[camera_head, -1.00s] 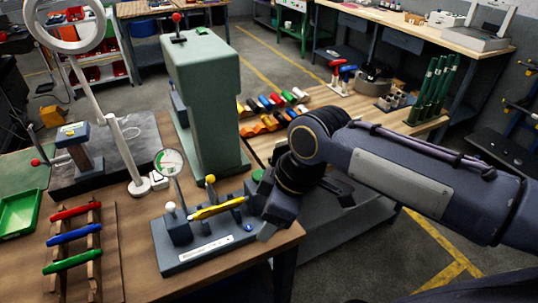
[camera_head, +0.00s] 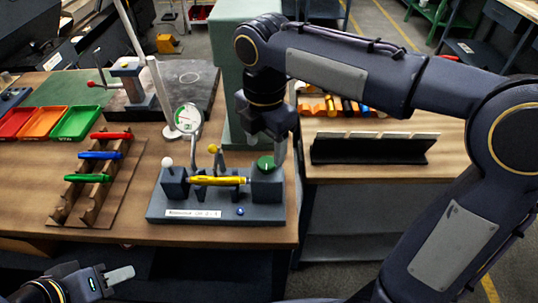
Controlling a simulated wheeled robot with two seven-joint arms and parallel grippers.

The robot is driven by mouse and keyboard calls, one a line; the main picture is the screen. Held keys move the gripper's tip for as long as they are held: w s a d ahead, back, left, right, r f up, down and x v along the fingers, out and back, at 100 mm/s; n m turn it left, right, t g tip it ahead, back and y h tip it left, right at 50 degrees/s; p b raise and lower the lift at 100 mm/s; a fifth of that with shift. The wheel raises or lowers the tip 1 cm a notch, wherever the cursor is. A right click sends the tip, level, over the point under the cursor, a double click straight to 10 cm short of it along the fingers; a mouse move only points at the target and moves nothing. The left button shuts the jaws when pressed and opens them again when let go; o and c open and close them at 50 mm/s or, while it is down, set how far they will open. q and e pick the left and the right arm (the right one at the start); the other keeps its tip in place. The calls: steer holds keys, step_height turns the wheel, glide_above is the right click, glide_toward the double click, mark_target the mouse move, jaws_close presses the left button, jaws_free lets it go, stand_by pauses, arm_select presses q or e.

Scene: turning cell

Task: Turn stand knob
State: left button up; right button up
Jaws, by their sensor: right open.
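The stand (camera_head: 215,209) is a blue-grey base with a label at its front, on the wooden bench left of centre. A yellow tool lies across its supports. The green round knob (camera_head: 265,163), with a pale mark on top, sits on the block at the stand's right end. A white ball (camera_head: 167,162) and a yellow ball (camera_head: 213,148) stand on posts to its left. My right gripper (camera_head: 267,144) points down with open jaws just above and around the green knob; contact cannot be told. My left gripper (camera_head: 112,276) is low at the left, away from the stand.
A dial gauge (camera_head: 187,117) rises behind the stand. A rack (camera_head: 95,178) of red, blue and green handles stands to the left, with coloured trays (camera_head: 75,123) beyond. A green machine column (camera_head: 231,70) is close behind my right gripper. The bench's front edge is clear.

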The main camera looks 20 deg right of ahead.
mark_target(266, 162)
steer(key=shift+d+f, duration=0.1)
steer(key=shift+f, duration=2)
steer(key=c, duration=1)
